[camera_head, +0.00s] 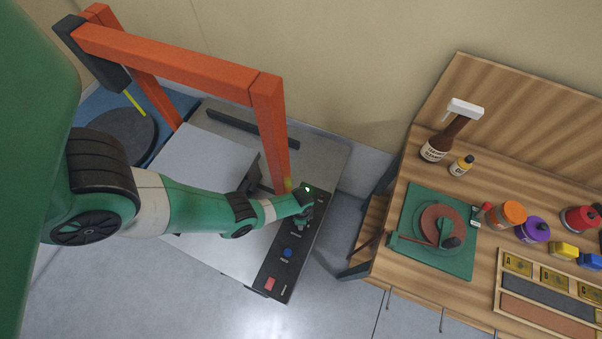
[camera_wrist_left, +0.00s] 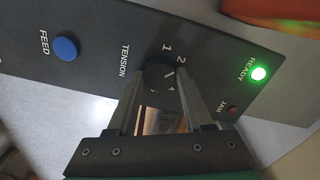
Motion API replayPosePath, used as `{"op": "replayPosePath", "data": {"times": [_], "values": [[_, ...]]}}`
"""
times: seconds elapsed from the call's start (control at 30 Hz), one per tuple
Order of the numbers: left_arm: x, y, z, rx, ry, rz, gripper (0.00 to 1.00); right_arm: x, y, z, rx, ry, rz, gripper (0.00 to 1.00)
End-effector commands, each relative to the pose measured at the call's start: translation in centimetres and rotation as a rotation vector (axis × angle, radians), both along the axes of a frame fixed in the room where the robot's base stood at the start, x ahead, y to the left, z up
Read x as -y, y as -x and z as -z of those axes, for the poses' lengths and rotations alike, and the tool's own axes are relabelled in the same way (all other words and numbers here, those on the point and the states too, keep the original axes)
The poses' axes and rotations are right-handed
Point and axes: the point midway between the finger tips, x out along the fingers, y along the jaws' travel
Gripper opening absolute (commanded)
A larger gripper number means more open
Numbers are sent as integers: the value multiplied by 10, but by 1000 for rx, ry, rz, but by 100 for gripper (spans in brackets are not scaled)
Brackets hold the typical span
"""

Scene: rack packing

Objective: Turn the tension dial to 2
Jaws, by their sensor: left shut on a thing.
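The black tension dial (camera_wrist_left: 158,72) is on the dark control panel (camera_wrist_left: 105,45), beside the label TENSION and the numbers 1 and 2. A short white mark on the dial points roughly toward the 2, though exact alignment is hard to tell. My left gripper (camera_wrist_left: 164,82) is shut on the dial, one finger on each side. In the head view my left gripper (camera_head: 305,217) is over the upper part of the panel (camera_head: 271,272) and hides the dial. My right gripper is not in view.
A green READY light (camera_wrist_left: 258,73) is lit; the JAM light (camera_wrist_left: 233,110) is dark red. The blue FEED button (camera_head: 287,253) and a red switch (camera_head: 269,284) are lower on the panel. An orange frame (camera_head: 180,56) spans the machine. A wooden bench (camera_head: 395,255) stands right.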

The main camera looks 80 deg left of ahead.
Motion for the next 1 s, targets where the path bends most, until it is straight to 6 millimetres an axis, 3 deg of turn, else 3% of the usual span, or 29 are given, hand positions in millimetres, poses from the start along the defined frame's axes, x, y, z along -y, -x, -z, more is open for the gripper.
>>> {"op": "replayPosePath", "data": {"times": [0.07,0.1,0.23,0.67,1.0], "values": [[0,1,1,-1,0,0,0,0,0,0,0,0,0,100],[0,1,1,-1,0,0,56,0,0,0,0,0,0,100],[0,1,1,-1,0,-1,80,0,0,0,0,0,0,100],[0,0,-9,0,0,-1,81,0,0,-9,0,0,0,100],[0,0,-73,0,0,-1,81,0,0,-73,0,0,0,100]]}}
